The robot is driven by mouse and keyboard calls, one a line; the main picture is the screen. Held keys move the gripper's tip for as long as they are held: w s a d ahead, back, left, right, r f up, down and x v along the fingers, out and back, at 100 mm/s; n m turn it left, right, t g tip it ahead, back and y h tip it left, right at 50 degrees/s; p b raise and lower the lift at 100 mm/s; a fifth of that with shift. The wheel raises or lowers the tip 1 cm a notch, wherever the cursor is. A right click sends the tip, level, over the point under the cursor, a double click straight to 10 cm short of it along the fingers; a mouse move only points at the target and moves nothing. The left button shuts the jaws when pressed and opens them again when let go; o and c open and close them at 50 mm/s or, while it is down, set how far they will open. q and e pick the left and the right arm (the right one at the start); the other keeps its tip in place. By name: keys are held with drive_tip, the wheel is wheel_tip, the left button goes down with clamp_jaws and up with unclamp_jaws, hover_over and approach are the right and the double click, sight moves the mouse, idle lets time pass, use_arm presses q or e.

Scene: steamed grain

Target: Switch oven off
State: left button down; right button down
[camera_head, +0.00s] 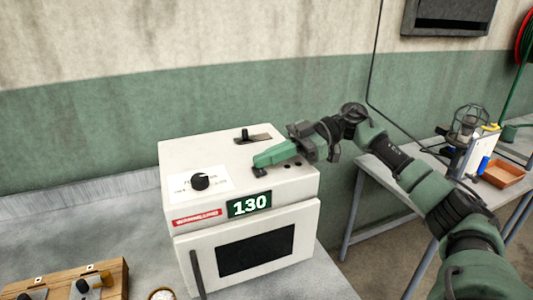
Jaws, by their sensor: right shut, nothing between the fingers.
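The oven (186,244) is a white box on the grey worktop, with its front door shut. A green display reading 130 (249,204) is on its upper front edge. A black round knob (201,181) sits on a white label at the top left. A dark lever switch (245,134) on a metal plate is at the back of the top. My right gripper (258,163) is shut and empty over the right part of the oven top, just in front of the switch plate. Contact with the top cannot be told. My left gripper is not in view.
A wooden block with knobs (68,283) and a small round bowl (161,294) are at the front left. A side table (384,158) at right holds a lamp-like device and an orange tray (502,174).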

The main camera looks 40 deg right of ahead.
drive_tip(key=shift+w+d+r+p, duration=0.1)
drive_tip(key=shift+r+p, duration=1.1)
drive_tip(key=shift+p, duration=0.2)
drive_tip(key=shift+w+d+r+p, duration=0.1)
drive_tip(key=shift+r+p, duration=1.1)
drive_tip(key=shift+p, duration=0.2)
drive_tip(key=shift+s+d+f+b, duration=0.1)
drive_tip(key=shift+d+f+b, duration=0.25)
drive_tip(key=shift+d+b, duration=0.5)
drive_tip(key=b+v, duration=0.1)
drive_tip(key=v, duration=0.5)
drive_tip(key=shift+d+r, duration=0.15)
drive_tip(key=shift+d, duration=0.15)
drive_tip(key=shift+s+d+r, duration=0.1)
drive_tip(key=shift+d+r, duration=0.15)
drive_tip(key=shift+d, duration=0.4)
